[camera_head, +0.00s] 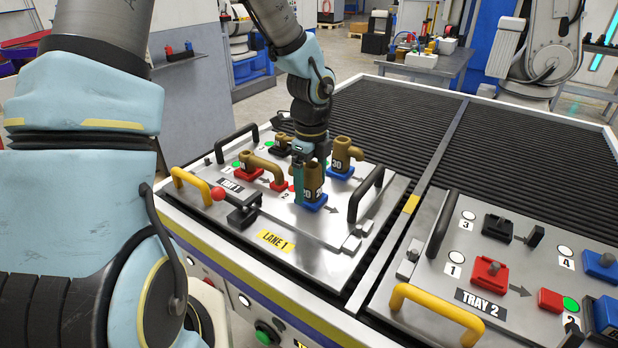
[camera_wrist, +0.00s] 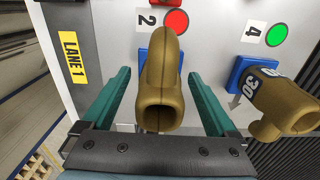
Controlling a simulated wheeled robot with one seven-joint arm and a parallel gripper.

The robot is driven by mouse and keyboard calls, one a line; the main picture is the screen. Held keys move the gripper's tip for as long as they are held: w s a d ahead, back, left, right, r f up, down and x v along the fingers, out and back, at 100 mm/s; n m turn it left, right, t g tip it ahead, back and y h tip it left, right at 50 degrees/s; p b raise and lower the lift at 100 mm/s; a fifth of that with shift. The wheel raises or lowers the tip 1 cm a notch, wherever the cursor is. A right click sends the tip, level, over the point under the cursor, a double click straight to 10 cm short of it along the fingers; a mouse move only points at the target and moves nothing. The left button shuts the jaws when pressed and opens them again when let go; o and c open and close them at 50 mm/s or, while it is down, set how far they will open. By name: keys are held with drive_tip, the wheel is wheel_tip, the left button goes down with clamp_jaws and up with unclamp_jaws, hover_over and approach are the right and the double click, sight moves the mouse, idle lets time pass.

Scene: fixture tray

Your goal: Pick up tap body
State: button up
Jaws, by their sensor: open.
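The brass-coloured tap body (camera_head: 314,176) stands upright in a blue fixture (camera_head: 314,205) at position 2 on the tray marked TRAY 1 (camera_head: 315,255). In the wrist view the tap body (camera_wrist: 160,92) lies between the two teal fingers of my gripper (camera_wrist: 160,75), its open spout facing the camera. My gripper (camera_head: 300,185) is open, one finger on each side, with a visible gap to the body on both sides in the wrist view. In the head view one finger shows at its left; the other is mostly hidden. The red lamp (camera_wrist: 176,21) beside number 2 is lit.
A second brass tap body marked 30 (camera_head: 342,154) stands close behind to the right, in a blue fixture; it also shows in the wrist view (camera_wrist: 285,100). A bent brass pipe (camera_head: 263,167) is at left. TRAY 2 (camera_head: 480,300) is at right.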

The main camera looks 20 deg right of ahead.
drive_tip(key=shift+c, duration=0.4)
clamp_jaws()
idle(0.6)
